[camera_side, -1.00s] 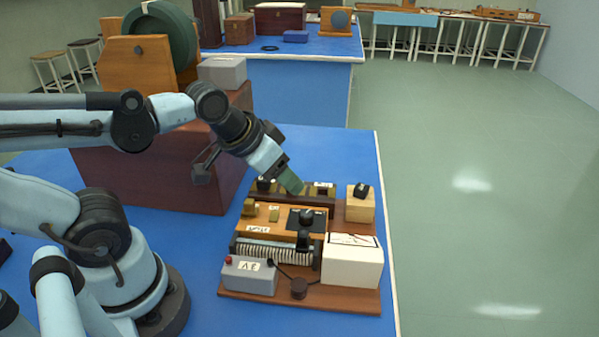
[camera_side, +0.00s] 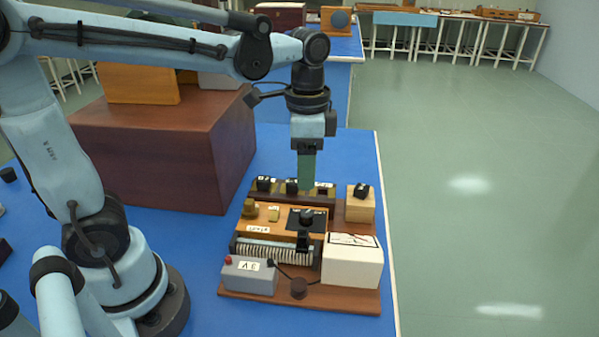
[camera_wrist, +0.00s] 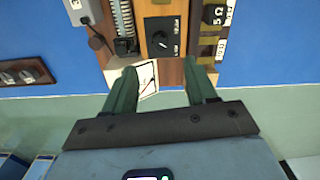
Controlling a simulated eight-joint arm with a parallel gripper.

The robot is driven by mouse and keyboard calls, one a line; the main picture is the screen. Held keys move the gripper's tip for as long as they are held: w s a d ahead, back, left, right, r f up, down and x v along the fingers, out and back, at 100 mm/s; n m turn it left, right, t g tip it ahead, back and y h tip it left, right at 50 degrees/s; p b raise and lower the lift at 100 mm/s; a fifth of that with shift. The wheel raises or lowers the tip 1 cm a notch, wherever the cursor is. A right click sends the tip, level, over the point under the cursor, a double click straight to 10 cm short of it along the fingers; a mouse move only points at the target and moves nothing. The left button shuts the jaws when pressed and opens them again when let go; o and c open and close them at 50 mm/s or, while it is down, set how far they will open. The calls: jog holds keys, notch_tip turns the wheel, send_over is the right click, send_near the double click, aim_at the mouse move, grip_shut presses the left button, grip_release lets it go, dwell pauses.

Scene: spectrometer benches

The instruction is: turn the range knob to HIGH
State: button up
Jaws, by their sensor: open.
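The range knob (camera_side: 306,216) is a round black knob on a black square plate, set in the orange wooden panel of the instrument board. In the wrist view the knob (camera_wrist: 160,39) lies ahead of the fingers, between their lines, with small white lettering on the plate's right side. The lettering is too small to read surely, and I cannot tell the knob's setting. My gripper (camera_side: 305,186) points straight down, above the rear of the board and apart from the knob. In the wrist view my gripper (camera_wrist: 159,70) has its green fingers spread, with nothing held between them.
Black-topped terminals (camera_side: 292,186) line the board's rear. A white meter box (camera_side: 352,267), a grey battery box (camera_side: 249,280), a ribbed coil (camera_side: 275,252) and a light wooden block (camera_side: 361,208) surround the panel. A large brown box (camera_side: 165,150) stands left. Blue bench right of the board is narrow.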

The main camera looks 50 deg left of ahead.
aim_at(306, 213)
notch_tip(306, 213, down, 10)
jog(key=shift+f, duration=0.15)
dwell(0.4)
jog(key=c, duration=1.1)
jog(key=shift+o, duration=0.2)
jog(key=shift+n, duration=0.3)
jog(key=n, duration=1.3)
jog(key=shift+n, duration=0.3)
